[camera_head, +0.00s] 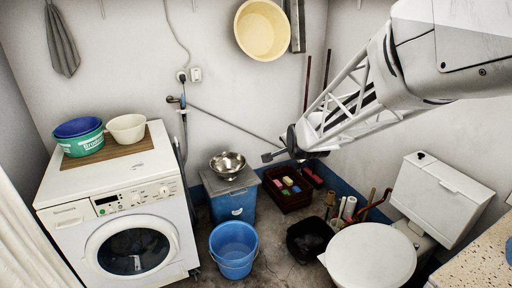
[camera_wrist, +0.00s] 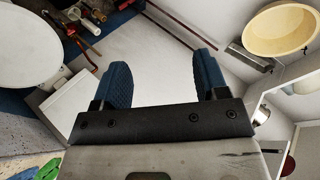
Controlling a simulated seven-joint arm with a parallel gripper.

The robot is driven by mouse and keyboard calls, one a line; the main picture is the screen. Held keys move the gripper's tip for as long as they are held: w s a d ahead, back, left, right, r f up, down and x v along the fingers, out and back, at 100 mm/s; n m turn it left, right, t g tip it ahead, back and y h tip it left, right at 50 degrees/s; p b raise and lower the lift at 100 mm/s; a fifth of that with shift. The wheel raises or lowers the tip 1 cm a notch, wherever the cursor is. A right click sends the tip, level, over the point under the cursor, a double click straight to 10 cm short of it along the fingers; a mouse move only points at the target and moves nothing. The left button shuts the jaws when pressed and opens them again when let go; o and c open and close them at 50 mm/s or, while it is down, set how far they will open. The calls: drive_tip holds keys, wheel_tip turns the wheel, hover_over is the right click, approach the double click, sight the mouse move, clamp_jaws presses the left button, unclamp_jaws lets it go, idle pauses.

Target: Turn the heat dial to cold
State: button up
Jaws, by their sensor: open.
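The white washing machine (camera_head: 120,205) stands at the left in the head view. Its front panel carries a small display and a few small round knobs (camera_head: 163,190); their markings are too small to read, so I cannot tell which is the heat dial or where it points. My gripper (camera_head: 268,156) hangs in the air near the middle of the head view, well to the right of the machine. In the wrist view my gripper (camera_wrist: 163,68) shows two blue fingers spread apart with nothing between them. The machine's panel is not clearly visible there.
A wooden board with basins (camera_head: 82,140) lies on the machine. A blue bucket (camera_head: 233,245) and a blue box (camera_head: 230,200) with a steel bowl (camera_head: 228,163) stand right of it. A toilet (camera_head: 370,258) is at the right. The air between gripper and machine looks clear.

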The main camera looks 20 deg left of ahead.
drive_tip(key=w+a+f+m+t+y, duration=0.15)
drive_tip(key=a+f, duration=0.35)
drive_tip(key=a, duration=0.6)
drive_tip(key=a+f+m+y, duration=0.1)
drive_tip(key=a+f+y, duration=0.2)
drive_tip(key=a+f, duration=0.55)
drive_tip(key=w+a+f+m+y, duration=0.1)
drive_tip(key=a+f+m+y, duration=0.1)
drive_tip(key=a, duration=1.2)
drive_tip(key=m+g+y, duration=0.1)
drive_tip(key=m+y, duration=0.3)
drive_tip(key=y, duration=0.3)
approach(137, 202)
drive_tip(key=a, duration=0.1)
drive_tip(key=shift+w+n, duration=0.25)
drive_tip(key=shift+w, duration=0.05)
drive_tip(key=shift+x, duration=3.9)
drive_tip(key=shift+r, duration=0.1)
drive_tip(key=shift+c, duration=0.5)
